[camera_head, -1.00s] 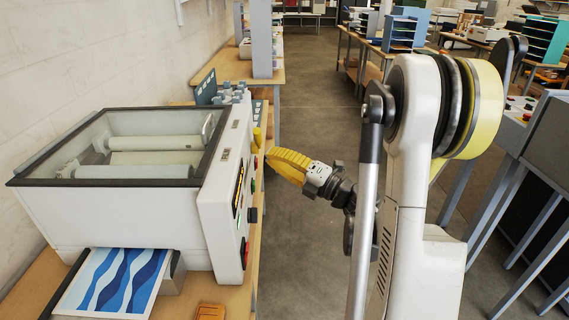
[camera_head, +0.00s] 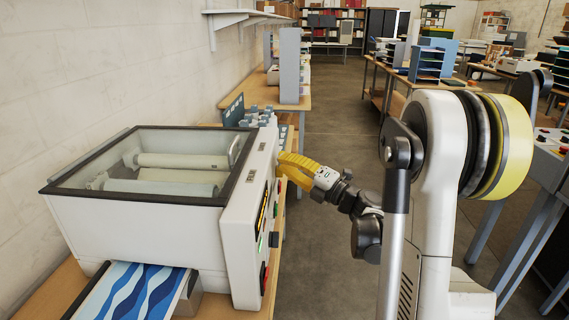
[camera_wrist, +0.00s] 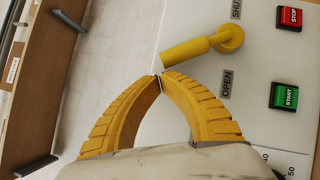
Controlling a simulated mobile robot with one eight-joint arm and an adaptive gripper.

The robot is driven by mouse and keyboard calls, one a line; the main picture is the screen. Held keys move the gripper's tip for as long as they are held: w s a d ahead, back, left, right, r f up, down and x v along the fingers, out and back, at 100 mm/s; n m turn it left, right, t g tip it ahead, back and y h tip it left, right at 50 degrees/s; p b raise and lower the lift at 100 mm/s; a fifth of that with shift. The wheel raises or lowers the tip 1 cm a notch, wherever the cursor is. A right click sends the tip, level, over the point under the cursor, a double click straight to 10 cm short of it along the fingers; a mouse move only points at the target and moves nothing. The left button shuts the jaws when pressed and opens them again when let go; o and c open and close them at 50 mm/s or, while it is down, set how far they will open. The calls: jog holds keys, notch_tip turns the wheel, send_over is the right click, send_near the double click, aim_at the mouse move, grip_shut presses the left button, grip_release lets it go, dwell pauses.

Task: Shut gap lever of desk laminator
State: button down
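The desk laminator (camera_head: 215,215) is a white box with a glass lid, at the left in the head view. Its yellow gap lever (camera_wrist: 190,50) shows in the wrist view on the side panel, pivoting at its right end. The lever's free end points left, between the OPEN label (camera_wrist: 227,84) and the SHUT label (camera_wrist: 236,8). My gripper (camera_wrist: 160,80) has its yellow fingertips together with nothing between them, just below the lever's free end; contact cannot be told. In the head view my gripper (camera_head: 283,166) is at the panel and the lever is hard to pick out.
A green START button (camera_wrist: 285,95) and a red STOP button (camera_wrist: 289,17) sit right of the lever in the wrist view. A blue-wave sheet (camera_head: 130,293) lies at the laminator's front. Bottles (camera_head: 262,115) stand behind the laminator. The aisle floor (camera_head: 330,150) is clear.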

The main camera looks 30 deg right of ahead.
jog(key=shift+w+d+r+m+p, duration=0.2)
jog(key=shift+r+m+p, duration=0.1)
jog(key=shift+m+p, duration=0.15)
jog(key=shift+w+d+r+m+h+p, duration=0.1)
jog(key=shift+w+r+m+h+p, duration=0.1)
jog(key=shift+r+m+h+p, duration=0.15)
jog(key=w+d+r+m+g+p, duration=0.1)
jog(key=w+m+p, duration=0.1)
jog(key=w+d+r+m+g+p, duration=0.1)
jog(key=w+d+m+g+p, duration=0.1)
jog(key=w+p, duration=0.1)
jog(key=w+d+r+m+g+h+p, duration=0.1)
jog(key=w+d+m+g+p, duration=0.1)
jog(key=w+m+p, duration=0.1)
jog(key=shift+d, duration=0.15)
jog(key=shift+w+d+f+m+g+p, duration=0.15)
jog(key=shift+w+d+f+g, duration=0.15)
jog(key=shift+w, duration=0.25)
jog(key=shift+w+d+f+m+g+p, duration=0.2)
jog(key=shift+w+d+g, duration=0.1)
jog(key=shift+w+d, duration=0.15)
